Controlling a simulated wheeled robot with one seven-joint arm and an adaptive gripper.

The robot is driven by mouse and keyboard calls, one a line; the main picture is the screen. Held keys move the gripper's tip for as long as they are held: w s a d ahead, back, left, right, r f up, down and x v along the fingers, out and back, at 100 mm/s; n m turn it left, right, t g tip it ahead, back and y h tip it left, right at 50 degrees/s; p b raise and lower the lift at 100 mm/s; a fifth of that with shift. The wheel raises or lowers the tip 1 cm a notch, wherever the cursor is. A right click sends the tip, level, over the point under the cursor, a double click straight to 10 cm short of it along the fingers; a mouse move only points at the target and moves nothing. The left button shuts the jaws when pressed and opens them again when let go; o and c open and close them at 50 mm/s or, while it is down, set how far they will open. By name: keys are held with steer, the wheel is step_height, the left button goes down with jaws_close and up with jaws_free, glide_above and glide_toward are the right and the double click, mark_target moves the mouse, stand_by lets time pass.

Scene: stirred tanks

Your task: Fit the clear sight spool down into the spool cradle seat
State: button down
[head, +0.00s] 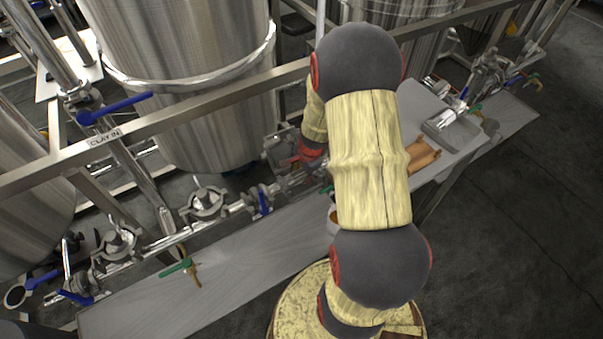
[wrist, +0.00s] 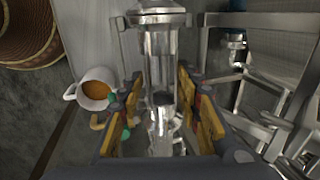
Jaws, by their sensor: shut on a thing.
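The clear sight spool (wrist: 160,55) stands between the fingers of my gripper (wrist: 161,92) in the wrist view. It is a see-through tube with a shiny metal flange at its top end. The yellow and black fingers are shut on it from both sides. In the head view my gripper (head: 308,152) is mostly hidden behind my arm, beside the pipe line below the tank, and I cannot make out the spool there. Shiny metal fittings (wrist: 163,135) show beyond the spool's lower end in the wrist view. I cannot tell which part is the cradle seat, or whether the spool touches it.
A white mug (wrist: 95,88) with brown-orange liquid stands left of my gripper on the grey bench (head: 220,275). Pipe valves with blue handles (head: 263,200) line the bench's back. A steel tank (head: 190,80) stands behind. A tray (head: 433,131) and brown cloth (head: 423,155) lie right.

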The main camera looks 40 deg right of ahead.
steer(key=shift+f, duration=0.1)
steer(key=c, duration=1.2)
jaws_free()
steer(key=shift+o, duration=0.2)
steer(key=v, duration=1.2)
